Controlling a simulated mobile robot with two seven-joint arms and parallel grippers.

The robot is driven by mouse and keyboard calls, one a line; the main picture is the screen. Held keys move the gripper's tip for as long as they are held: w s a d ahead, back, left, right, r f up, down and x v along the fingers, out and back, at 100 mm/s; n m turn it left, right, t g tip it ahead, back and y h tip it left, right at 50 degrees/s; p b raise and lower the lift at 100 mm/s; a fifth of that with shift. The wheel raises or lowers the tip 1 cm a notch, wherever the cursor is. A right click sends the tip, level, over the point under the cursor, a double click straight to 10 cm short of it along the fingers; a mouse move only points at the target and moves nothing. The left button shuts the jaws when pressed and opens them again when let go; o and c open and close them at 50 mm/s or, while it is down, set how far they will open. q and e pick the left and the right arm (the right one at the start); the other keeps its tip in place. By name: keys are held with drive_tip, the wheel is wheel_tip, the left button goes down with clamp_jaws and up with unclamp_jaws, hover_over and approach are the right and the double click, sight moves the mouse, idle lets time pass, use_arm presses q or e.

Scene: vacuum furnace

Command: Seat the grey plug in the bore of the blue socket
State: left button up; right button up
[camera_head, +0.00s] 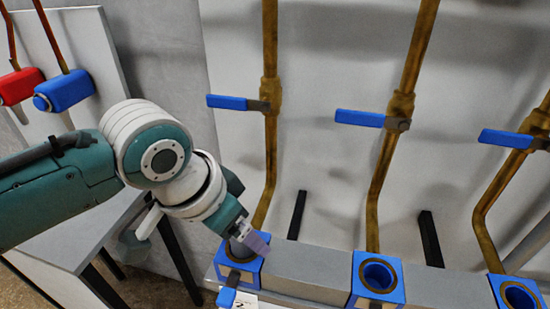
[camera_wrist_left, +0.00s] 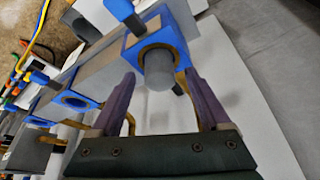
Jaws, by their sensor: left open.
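A blue socket (camera_head: 252,270) with a brass-coloured ring sits at the left end of a grey rail. The grey plug (camera_wrist_left: 160,73) stands in its bore, with its rounded end sticking out of the ring; how deep it sits cannot be told. In the head view the plug (camera_head: 238,249) is mostly hidden by my gripper. My left gripper (camera_wrist_left: 158,80) is open, with one purple finger on each side of the plug's end and gaps visible between. It also shows in the head view (camera_head: 247,243), right above the socket. My right gripper is not in view.
Two more blue sockets, the middle one (camera_head: 378,276) and the right one (camera_head: 519,293), have open bores. Brass pipes (camera_head: 270,150) with blue valve handles (camera_head: 238,103) rise behind the rail (camera_head: 310,268). A grey table (camera_head: 75,240) stands at the left.

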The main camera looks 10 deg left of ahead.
use_arm(q)
drive_tip(key=shift+s+r, duration=0.15)
drive_tip(key=shift+r, duration=0.45)
drive_tip(key=p+v, duration=0.2)
drive_tip(key=v, duration=0.6)
drive_tip(key=shift+s+a+r, duration=0.15)
drive_tip(key=shift+s+r, duration=0.05)
drive_tip(key=shift+r, duration=0.15)
